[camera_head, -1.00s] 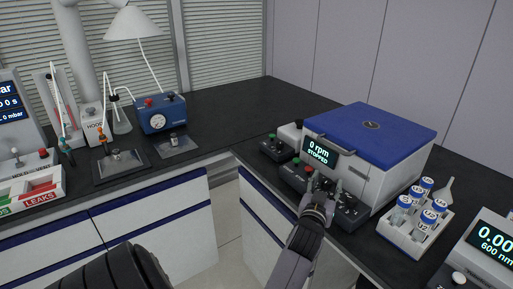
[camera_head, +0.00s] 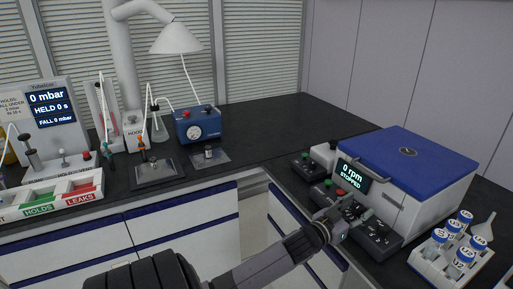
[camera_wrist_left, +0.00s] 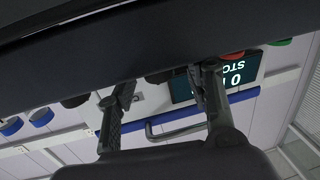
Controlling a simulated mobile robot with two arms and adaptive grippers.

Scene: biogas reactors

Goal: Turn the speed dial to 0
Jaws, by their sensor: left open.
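The machine with the blue lid (camera_head: 410,150) stands on the right bench, its screen (camera_head: 353,175) reading 0 rpm, STOPPED. A dark control box (camera_head: 372,238) with black knobs sits in front of it. I cannot tell which knob is the speed dial. My left gripper (camera_head: 343,213) is at the control box, partly covering it. In the left wrist view, its two fingers (camera_wrist_left: 160,95) are apart with nothing gripped between them. The screen (camera_wrist_left: 215,85) shows upside down there, partly behind one finger. Contact with a knob cannot be told. My right gripper is not in view.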

